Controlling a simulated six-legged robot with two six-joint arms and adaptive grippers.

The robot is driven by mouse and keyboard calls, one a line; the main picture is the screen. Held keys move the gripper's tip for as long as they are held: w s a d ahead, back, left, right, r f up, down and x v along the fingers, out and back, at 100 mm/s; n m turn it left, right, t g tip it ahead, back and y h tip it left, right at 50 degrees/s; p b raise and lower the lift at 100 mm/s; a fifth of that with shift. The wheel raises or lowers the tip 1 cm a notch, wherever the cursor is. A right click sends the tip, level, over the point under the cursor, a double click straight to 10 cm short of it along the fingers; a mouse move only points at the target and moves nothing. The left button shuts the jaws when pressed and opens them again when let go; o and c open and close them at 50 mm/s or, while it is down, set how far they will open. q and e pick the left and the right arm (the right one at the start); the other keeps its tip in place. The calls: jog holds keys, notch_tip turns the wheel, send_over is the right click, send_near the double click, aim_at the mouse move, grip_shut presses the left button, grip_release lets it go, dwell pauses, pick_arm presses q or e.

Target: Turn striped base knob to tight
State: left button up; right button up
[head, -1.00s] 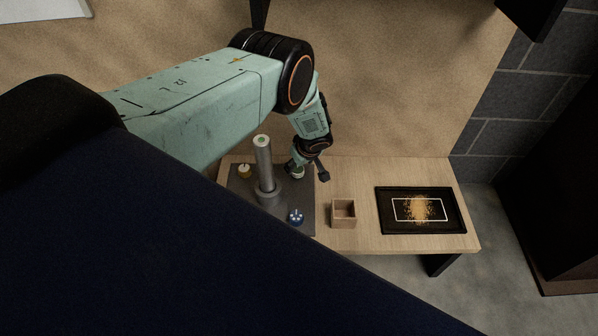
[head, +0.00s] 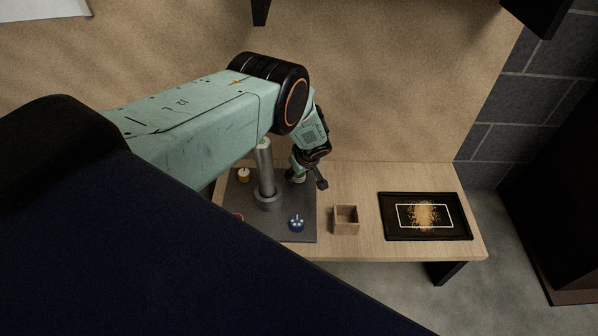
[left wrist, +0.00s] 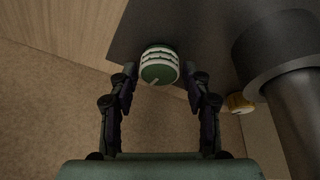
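The striped knob (left wrist: 158,66), green with white bands and a pale line on its top, sits on the dark base plate (head: 277,232). In the left wrist view it lies between the two fingertips of my left gripper (left wrist: 164,76). The fingers are spread, with a visible gap on each side of the knob. In the head view my left gripper (head: 307,179) is low over the plate's back right corner and mostly hides the knob. A grey post (head: 265,170) in a round collar (head: 268,201) stands on the plate. My right gripper is not in view.
A yellow knob (head: 244,174), a blue knob (head: 297,223) and a partly hidden red knob (head: 238,217) surround the post. A small open wooden box (head: 346,220) and a black tray (head: 385,217) are to the right on the wooden table (head: 350,176).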

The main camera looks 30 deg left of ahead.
pick_arm(q)
jog(key=c, duration=0.8)
jog(key=shift+r+m+p, duration=0.1)
jog(key=shift+m+p, duration=0.7)
jog(key=shift+p, duration=0.15)
jog(key=shift+a+m+t+h+p, duration=0.1)
jog(key=shift+m+t+h+p, duration=0.3)
jog(key=shift+m+t+p, duration=0.25)
jog(key=shift+m, duration=0.75)
jog(key=shift+m+h, duration=0.5)
jog(key=shift+m, duration=0.1)
jog(key=shift+m+t, duration=0.25)
jog(key=shift+m, duration=0.15)
